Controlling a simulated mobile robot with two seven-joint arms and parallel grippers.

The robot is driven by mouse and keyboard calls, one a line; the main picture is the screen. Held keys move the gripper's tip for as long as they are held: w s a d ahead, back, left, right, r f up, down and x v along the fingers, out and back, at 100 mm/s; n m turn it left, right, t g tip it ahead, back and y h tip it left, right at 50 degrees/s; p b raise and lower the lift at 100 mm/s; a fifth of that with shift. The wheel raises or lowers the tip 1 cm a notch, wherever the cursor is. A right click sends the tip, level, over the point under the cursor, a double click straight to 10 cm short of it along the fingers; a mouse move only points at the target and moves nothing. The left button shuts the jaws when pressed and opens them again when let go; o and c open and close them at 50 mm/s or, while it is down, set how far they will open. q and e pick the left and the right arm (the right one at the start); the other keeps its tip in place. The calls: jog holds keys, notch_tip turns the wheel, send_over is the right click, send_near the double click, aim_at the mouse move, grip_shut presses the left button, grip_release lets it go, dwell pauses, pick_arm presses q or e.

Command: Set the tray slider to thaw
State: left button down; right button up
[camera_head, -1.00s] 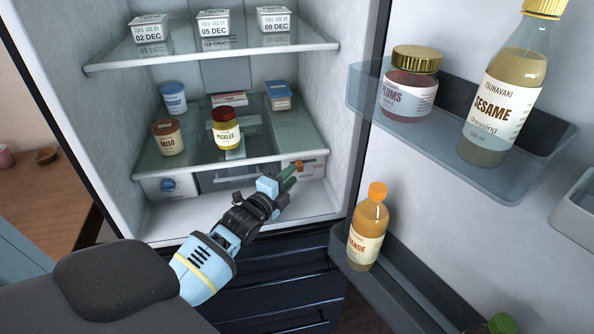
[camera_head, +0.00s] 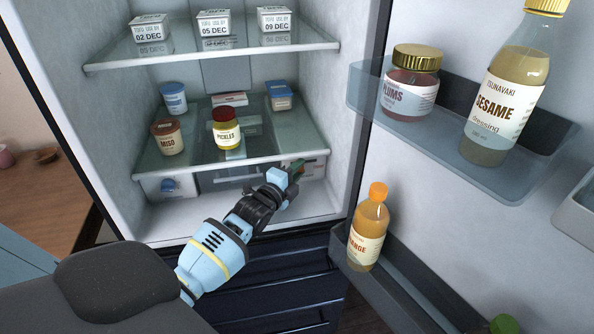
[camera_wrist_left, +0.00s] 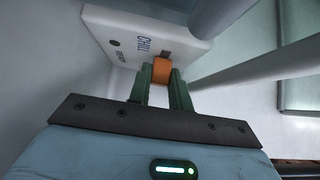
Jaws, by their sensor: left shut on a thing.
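The tray slider's orange knob (camera_wrist_left: 162,71) sits between my left gripper's green fingers in the left wrist view. The knob stands at a dark slot in a white panel (camera_wrist_left: 125,40), beside the printed word CHILL. Another, smaller word on the panel is hard to read. In the head view, my left gripper (camera_head: 297,169) is at the white panel (camera_head: 315,167) on the right, under the lower glass shelf; the knob is hidden there. The gripper (camera_wrist_left: 161,80) is shut on the knob. My right gripper is not in view.
The glass shelf (camera_head: 225,164) lies just above my gripper, with a pickles jar (camera_head: 227,135) and miso tub (camera_head: 168,138). A blue dial (camera_head: 168,185) is at left. The open door holds an orange bottle (camera_head: 369,235) close to the right of my arm.

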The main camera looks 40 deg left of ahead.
pick_arm(q)
jog(key=shift+w+d, duration=1.1)
jog(key=shift+w, duration=0.15)
jog(key=c, duration=1.7)
grip_release()
jog(key=shift+r, duration=0.1)
jog(key=shift+o, duration=0.7)
jog(key=shift+w+d, duration=0.1)
